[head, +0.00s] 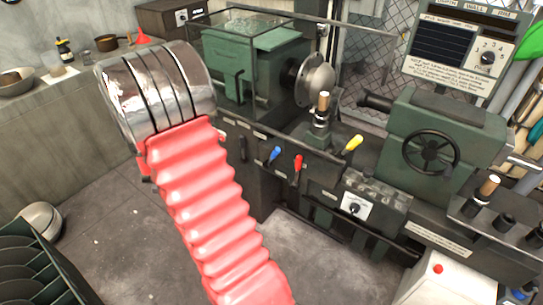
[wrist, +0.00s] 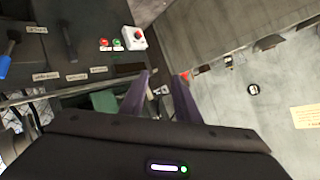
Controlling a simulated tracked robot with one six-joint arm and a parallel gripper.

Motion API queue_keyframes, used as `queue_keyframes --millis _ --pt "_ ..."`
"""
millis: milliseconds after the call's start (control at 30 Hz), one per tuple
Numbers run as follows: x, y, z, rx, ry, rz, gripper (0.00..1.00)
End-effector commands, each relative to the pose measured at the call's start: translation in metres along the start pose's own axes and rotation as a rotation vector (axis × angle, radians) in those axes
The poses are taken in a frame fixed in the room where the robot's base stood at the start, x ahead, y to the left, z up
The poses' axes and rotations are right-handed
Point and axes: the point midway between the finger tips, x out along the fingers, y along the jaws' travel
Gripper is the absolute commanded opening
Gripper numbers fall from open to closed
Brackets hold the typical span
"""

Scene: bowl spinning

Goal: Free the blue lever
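The blue lever (head: 274,154) sits on the front of the green lathe, left of a red lever (head: 298,163) and a yellow lever (head: 352,145). In the wrist view a blue handle (wrist: 5,66), likely the same lever, shows at the left edge, partly cut off. My gripper (wrist: 163,78) shows two dark purple fingers apart with nothing between them. It is away from the blue handle, which lies to its left in the wrist view. In the head view my arm hides the gripper. I cannot see what holds the lever.
The lathe's chuck (head: 316,75) and tool post (head: 321,115) stand above the levers. A selector panel (head: 356,206) is at their right. A white box with a red button (head: 438,268) stands at lower right. A dark rack (head: 40,270) and metal bowl (head: 42,220) are at lower left.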

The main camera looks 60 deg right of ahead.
Motion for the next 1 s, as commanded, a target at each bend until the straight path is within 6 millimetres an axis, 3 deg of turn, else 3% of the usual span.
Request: queue_keyframes --millis 200,500,733,1000 --pt "0.043 0.069 -0.005 0.068 0.137 0.102 0.29" --pt "0.076 0.173 -0.007 0.126 0.34 0.241 0.29" --pt "0.081 0.255 0.0 0.136 0.497 0.347 0.29" --pt "0.065 0.343 0.015 0.109 0.673 0.461 0.29"
